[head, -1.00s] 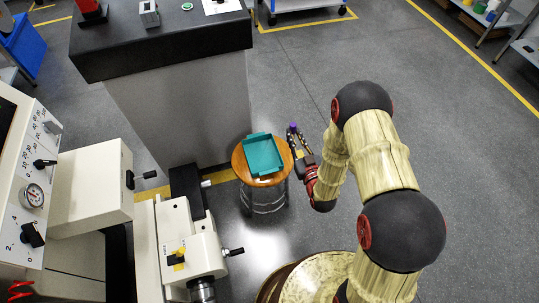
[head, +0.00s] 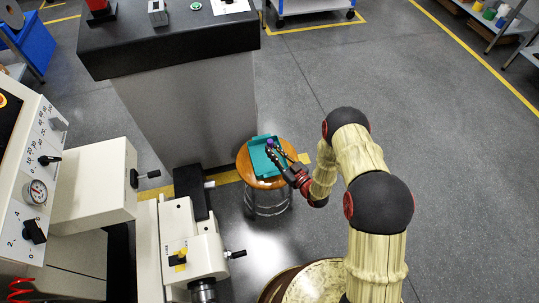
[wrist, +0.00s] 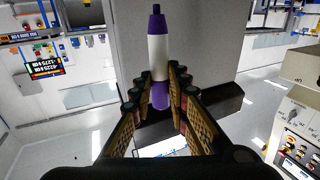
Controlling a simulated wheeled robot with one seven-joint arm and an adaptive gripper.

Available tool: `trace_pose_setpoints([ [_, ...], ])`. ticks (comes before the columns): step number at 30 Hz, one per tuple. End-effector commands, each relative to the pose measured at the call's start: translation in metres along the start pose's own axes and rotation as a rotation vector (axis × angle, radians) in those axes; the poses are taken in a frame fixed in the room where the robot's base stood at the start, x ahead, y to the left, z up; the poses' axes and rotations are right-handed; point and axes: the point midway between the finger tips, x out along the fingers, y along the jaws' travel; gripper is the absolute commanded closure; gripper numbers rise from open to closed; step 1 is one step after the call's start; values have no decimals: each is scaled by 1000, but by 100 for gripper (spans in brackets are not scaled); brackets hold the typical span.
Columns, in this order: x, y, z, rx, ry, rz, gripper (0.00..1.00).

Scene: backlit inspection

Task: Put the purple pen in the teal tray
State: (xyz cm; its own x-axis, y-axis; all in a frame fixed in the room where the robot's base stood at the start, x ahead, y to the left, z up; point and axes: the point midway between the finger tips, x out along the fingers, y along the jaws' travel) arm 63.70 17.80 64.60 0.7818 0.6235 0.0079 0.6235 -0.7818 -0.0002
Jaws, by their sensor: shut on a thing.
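The purple pen (wrist: 158,55) has a white middle band and purple ends. In the wrist view it stands lengthwise between the fingertips of my gripper (wrist: 158,88), which is shut on it. In the head view only the pen's purple end (head: 270,142) shows clearly, at my gripper (head: 281,157). The teal tray (head: 257,172) sits on a round wooden stool. The gripper and pen overlap the tray's right part in the head view; their height above it I cannot tell. The tray is not visible in the wrist view.
The wooden stool (head: 245,174) stands against a grey pedestal with a dark top (head: 180,45). A cream machine with a black handle (head: 237,254) is at the lower left. Open floor (head: 440,170) lies to the right.

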Motion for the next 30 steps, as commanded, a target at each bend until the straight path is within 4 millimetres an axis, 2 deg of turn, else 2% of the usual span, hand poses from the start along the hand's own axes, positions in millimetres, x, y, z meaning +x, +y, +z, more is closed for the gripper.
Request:
trace_pose_setpoints([
  [1,11,4,9,-3,3,-1,100],
  [4,24,9,30,0,0,-1,100],
  [10,43,19,51,-1,1,0,100],
  [17,51,22,61,0,1,1,100],
  [24,53,24,94,1,0,1,100],
  [30,54,24,93,-1,1,1,100],
])
